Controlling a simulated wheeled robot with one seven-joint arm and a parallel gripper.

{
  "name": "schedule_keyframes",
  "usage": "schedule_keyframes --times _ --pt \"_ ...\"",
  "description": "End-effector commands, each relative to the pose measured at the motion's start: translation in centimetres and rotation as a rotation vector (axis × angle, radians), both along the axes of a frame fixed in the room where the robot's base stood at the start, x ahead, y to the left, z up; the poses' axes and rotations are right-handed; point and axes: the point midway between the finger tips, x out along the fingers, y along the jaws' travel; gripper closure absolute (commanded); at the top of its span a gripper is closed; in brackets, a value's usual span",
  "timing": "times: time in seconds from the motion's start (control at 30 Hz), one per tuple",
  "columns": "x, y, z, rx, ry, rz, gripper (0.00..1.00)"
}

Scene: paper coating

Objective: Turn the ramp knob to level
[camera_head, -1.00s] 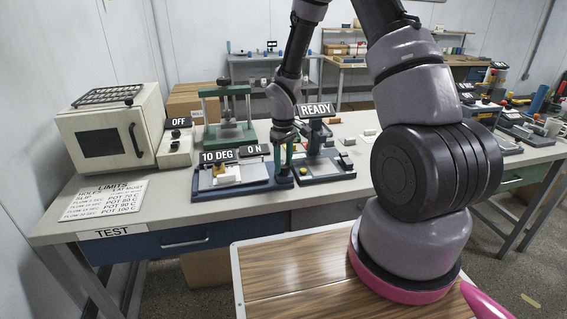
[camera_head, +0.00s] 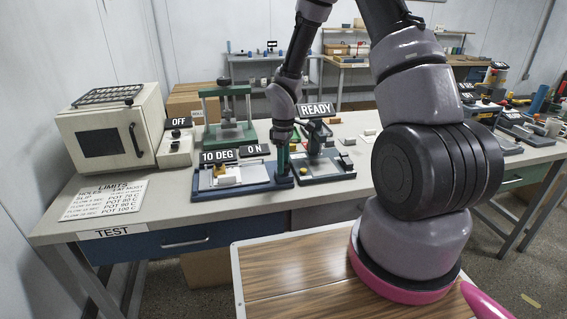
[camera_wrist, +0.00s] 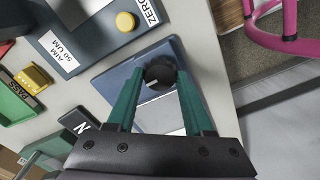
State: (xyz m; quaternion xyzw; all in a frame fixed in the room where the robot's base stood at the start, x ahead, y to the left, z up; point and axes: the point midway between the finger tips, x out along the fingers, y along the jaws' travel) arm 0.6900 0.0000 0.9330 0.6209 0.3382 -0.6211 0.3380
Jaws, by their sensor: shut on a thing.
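The ramp unit (camera_head: 262,186) is a blue base with a pale plate on the bench, with a sign (camera_head: 218,156) reading 10 DEG behind it. The ramp knob (camera_wrist: 160,70), dark and round with a light mark, shows in the wrist view at the blue base's edge. My gripper (camera_wrist: 158,82) has its green fingers on both sides of the knob, shut on it. In the head view my gripper (camera_head: 285,170) points down at the base's right end and hides the knob.
A green press (camera_head: 228,130) stands behind, a white switch box (camera_head: 175,150) and oven (camera_head: 105,135) to the left. The limits sheet (camera_head: 103,199) lies flat at front left.

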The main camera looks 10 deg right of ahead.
Motion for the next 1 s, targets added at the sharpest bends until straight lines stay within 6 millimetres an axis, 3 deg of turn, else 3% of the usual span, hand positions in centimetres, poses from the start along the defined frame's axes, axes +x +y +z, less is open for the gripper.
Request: schedule_keyframes --times 0.2,0.23,0.3,0.67,0.77,1.0 --pt "0.0 0.0 0.0 -0.001 -0.001 0.002 1.0" --pt "0.0 0.0 0.0 -0.001 -0.001 0.002 0.45" --pt "0.0 0.0 0.0 -0.001 -0.001 0.001 0.19" --pt "0.1 0.0 0.3 0.0 -0.001 0.0 0.19" --pt "0.1 0.0 1.3 0.0 -0.004 -0.001 0.19" --pt "0.1 0.0 6.1 0.001 -0.006 -0.002 0.19"
